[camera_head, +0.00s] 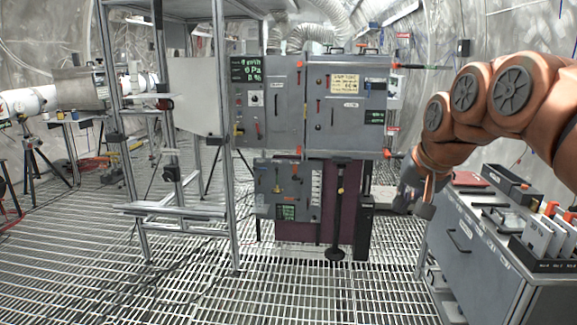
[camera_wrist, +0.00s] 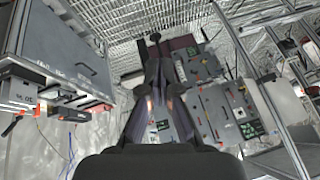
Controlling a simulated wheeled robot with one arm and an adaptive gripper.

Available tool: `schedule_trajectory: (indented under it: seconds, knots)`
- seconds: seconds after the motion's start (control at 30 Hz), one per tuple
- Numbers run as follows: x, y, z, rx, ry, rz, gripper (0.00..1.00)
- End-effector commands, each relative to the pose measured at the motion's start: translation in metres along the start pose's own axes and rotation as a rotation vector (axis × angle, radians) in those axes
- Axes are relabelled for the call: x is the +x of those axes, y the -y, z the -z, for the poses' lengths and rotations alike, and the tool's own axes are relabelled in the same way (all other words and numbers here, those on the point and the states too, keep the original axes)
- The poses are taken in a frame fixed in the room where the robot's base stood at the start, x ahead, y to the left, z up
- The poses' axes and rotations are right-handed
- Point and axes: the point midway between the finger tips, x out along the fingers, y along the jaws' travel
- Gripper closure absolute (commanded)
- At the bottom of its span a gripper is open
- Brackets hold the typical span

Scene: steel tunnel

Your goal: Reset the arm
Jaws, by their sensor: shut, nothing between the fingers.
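My orange arm reaches in from the right in the head view and bends down at the wrist. My gripper (camera_head: 413,200) hangs beside the left end of the grey workbench, in front of the cabinet's lower right side. In the wrist view my gripper (camera_wrist: 155,45) points away from the camera with its fingers together and nothing held. The grey control cabinet (camera_head: 345,100) stands ahead, and its panels also show in the wrist view (camera_wrist: 225,115).
The grey workbench (camera_head: 470,240) at right carries trays and a rack of boxes (camera_head: 545,240). A metal frame (camera_head: 225,150) stands left of the cabinet. A white pipe on a tripod (camera_head: 32,140) is at far left. The grated floor (camera_head: 330,285) in front is mostly clear.

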Motion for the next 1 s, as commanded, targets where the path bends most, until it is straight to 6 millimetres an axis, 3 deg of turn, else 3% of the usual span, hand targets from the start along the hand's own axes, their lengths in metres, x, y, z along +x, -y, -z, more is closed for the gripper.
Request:
schedule_trajectory:
  seconds: [0.03,0.27,0.63,0.8,1.0]
  knots:
    - [0.007,0.0,-0.022,-0.03,0.038,-0.015,1.0]
    - [0.036,-0.007,-0.116,-0.145,0.211,-0.071,1.0]
    - [0.061,-0.052,-0.272,-0.258,0.5,-0.161,1.0]
    - [0.062,-0.072,-0.325,-0.275,0.596,-0.184,1.0]
    - [0.06,-0.088,-0.368,-0.279,0.678,-0.203,1.0]
